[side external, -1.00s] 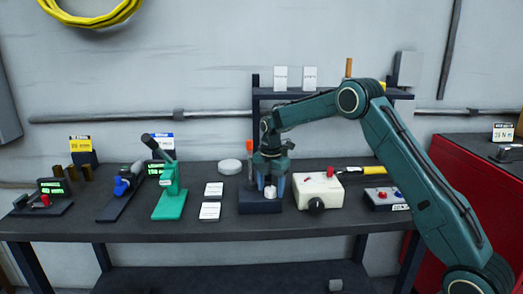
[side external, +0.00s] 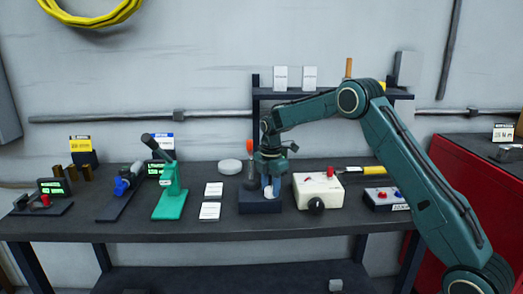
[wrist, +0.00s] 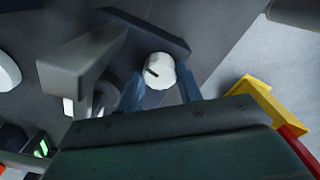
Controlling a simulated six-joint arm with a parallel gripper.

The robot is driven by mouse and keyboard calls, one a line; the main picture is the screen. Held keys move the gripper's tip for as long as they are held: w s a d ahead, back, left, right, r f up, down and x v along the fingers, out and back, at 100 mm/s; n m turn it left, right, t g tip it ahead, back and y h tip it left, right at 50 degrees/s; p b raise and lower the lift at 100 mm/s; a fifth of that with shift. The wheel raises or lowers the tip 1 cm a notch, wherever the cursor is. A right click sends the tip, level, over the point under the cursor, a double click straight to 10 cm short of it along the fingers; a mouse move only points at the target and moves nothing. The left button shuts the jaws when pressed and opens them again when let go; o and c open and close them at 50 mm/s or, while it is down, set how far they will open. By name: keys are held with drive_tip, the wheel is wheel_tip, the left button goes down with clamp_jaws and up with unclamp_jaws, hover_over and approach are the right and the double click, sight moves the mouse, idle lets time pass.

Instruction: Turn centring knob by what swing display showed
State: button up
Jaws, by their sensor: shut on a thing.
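The centring knob is a white round knob (wrist: 159,68) with a dark pointer mark near its top edge, seen in the wrist view. In the side view the knob (side external: 267,191) is partly hidden by my fingers, over a dark block (side external: 260,206) on the bench. My gripper (wrist: 161,86) has one blue finger on each side of the knob and is shut on it. Two small displays with green digits, one (side external: 52,187) at far left and one (side external: 155,168) behind the green press, are too small to read.
A cream box (side external: 318,187) with a black knob and red part stands close right of the block. A grey upright part (wrist: 80,70) is close to my gripper in the wrist view. White cards (side external: 211,211) and a green press (side external: 170,198) are to the left.

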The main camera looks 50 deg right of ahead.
sight(271, 188)
drive_tip(key=shift+r+m, duration=0.1)
drive_tip(key=shift+m, duration=1.4)
drive_tip(key=o, duration=1)
wheel_tip(271, 188, up, 14)
drive_tip(key=shift+f, duration=0.1)
